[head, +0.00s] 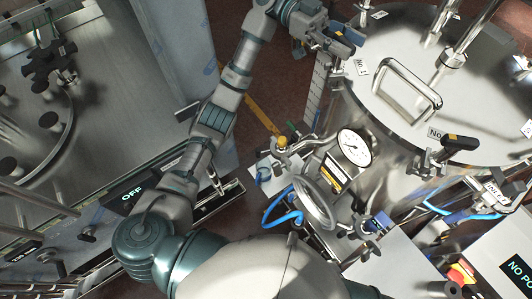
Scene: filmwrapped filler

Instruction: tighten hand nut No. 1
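The steel tank lid (405,75) fills the upper right of the head view and carries a "No 1" label (361,67) near its left rim. My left arm reaches up from the lower left. Its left gripper (333,40) is at the lid's left rim, just above and left of that label. Dark parts at the fingertips overlap where hand nut No. 1 appears to sit, so I cannot separate nut from fingers or tell whether they grip it. My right gripper is not in view.
Another dark hand nut (447,152) sits on the lid's near rim. A lid handle (403,90), pressure gauge (354,147), round handwheel (314,204) and blue hoses (283,217) crowd the tank. A machine with an "OFF" display (132,197) stands left.

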